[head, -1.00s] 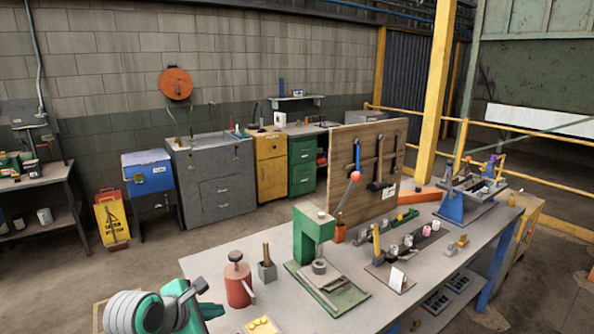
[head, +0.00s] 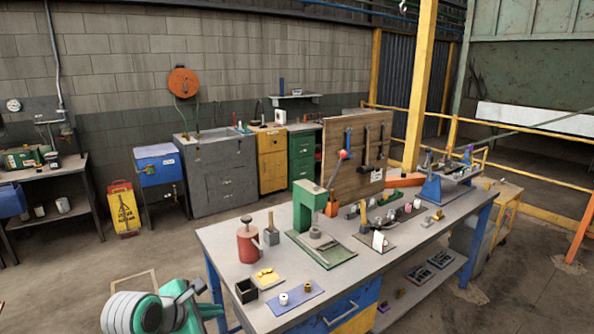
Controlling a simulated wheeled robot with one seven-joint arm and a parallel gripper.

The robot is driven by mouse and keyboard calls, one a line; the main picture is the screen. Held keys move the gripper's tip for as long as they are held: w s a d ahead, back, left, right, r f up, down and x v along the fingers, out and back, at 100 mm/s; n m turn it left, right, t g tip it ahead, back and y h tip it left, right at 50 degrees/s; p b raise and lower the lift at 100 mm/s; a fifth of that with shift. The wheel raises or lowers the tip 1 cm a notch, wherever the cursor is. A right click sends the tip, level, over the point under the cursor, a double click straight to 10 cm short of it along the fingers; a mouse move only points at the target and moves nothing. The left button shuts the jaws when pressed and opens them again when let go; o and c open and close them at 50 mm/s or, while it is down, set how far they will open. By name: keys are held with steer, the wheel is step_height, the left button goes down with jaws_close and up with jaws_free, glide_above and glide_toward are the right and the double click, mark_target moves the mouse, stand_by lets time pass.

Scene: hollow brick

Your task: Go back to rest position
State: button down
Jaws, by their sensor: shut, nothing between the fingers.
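My gripper (head: 205,308), at the end of my white and teal arm, is low in the head view at the bottom left. It is shut and empty. It is in front of and left of the grey-topped workbench (head: 226,236), apart from everything on it. The arm is folded close, and its lower part is cut off by the picture's edge.
The bench holds a red can (head: 248,246), a green press (head: 312,215), a black box (head: 246,291) and a blue mat (head: 292,299). Open floor (head: 75,275) lies left of the bench.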

steer(key=d+f+m+t, duration=0.3)
steer(key=d+f, duration=0.9)
steer(key=f, duration=0.1)
steer(key=s+d+f+m+t+y, duration=0.1)
steer(key=s+d+f+m+t, duration=0.15)
steer(key=s+d+f, duration=0.55)
steer(key=s+f+m+y, duration=0.2)
steer(key=s+f+m, duration=0.25)
steer(key=s, duration=0.75)
steer(key=s+r+m, duration=0.3)
steer(key=s+m, duration=0.3)
steer(key=s, duration=0.5)
steer(key=s+r+m+t, duration=0.1)
steer(key=s+r+m, duration=0.2)
steer(key=s+m, duration=0.4)
steer(key=v, duration=0.5)
steer(key=shift+s+f, duration=0.35)
steer(key=shift+s, duration=0.05)
